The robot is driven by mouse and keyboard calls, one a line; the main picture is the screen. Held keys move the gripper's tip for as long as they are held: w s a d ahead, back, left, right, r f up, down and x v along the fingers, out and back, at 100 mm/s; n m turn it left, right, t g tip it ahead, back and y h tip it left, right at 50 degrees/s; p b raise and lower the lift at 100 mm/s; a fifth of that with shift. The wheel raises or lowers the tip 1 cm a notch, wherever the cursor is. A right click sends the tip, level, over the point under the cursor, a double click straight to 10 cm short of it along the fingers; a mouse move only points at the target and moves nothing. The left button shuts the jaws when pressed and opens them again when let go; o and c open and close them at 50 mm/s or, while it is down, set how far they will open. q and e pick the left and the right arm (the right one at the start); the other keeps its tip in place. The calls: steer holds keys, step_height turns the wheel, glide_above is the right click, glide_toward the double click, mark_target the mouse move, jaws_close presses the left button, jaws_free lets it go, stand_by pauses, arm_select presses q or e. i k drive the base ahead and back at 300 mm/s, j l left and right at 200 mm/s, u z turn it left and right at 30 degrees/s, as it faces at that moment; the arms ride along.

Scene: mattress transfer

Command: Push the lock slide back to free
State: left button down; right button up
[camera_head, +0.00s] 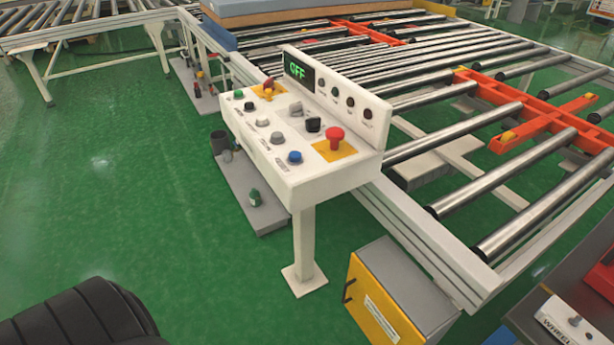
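At the bottom right, a small white plate (557,333) carries printed black letters that begin "WHEEL" and are cut off by the frame edge. A small grey knob (575,321) stands up from this plate. It may be the lock slide, but its track and position cannot be made out. The plate sits on a dark grey surface (530,300) at the frame's lower right corner. Neither gripper's fingers show in this view.
A white control panel (290,185) on a post has several buttons, a red emergency knob and a green "OFF" display. Behind it is a roller conveyor (440,245) with orange arms. A yellow-fronted box (375,305) stands below. Green floor (130,200) is open at the left.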

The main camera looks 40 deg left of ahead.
mark_target(267, 91)
steer(key=u, duration=1.4)
steer(key=i+j+z, duration=0.15)
steer(key=i, duration=0.4)
steer(key=i+j+z, duration=0.2)
steer(key=i, duration=0.3)
